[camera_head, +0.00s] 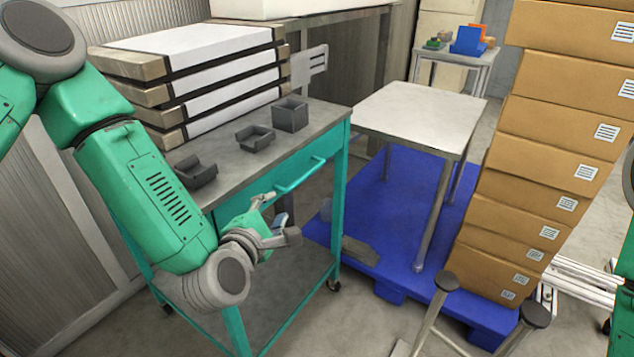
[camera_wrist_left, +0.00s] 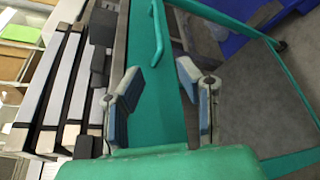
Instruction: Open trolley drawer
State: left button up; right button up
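The trolley (camera_head: 228,308) has a teal frame, a grey top and a lower shelf. Its teal drawer (camera_head: 325,147) sits under the top and looks closed. The teal bar handle (camera_head: 300,177) runs along the drawer front. My left gripper (camera_head: 274,213) is in front of the drawer, below and left of the handle, and apart from it. In the left wrist view its two fingers (camera_wrist_left: 160,88) are spread with nothing between them. The drawer front (camera_wrist_left: 143,55) lies behind them, and the handle (camera_wrist_left: 158,32) is beyond the fingertips. My right gripper is out of view.
Stacked long cases (camera_head: 215,85) and small dark bins (camera_head: 290,114) stand on the trolley top. Right of the trolley are a white-topped table (camera_head: 420,115), a blue pallet (camera_head: 395,215) and a leaning stack of cardboard boxes (camera_head: 545,160). Some floor shows between trolley and pallet.

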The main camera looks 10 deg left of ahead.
pick_arm(q)
send_near(297, 180)
jog(key=x, duration=0.4)
jog(key=b+x, duration=0.1)
jog(key=x, duration=0.4)
jog(key=shift+w+a+f+b, duration=0.15)
jog(key=shift+a+f+b, duration=0.1)
jog(key=shift+f+b, duration=0.15)
jog(key=shift+w+d+f, duration=0.1)
jog(key=shift+w, duration=0.2)
jog(key=shift+w+d, duration=0.15)
jog(key=shift+d, duration=0.05)
jog(key=shift+a, duration=0.1)
grip_shut()
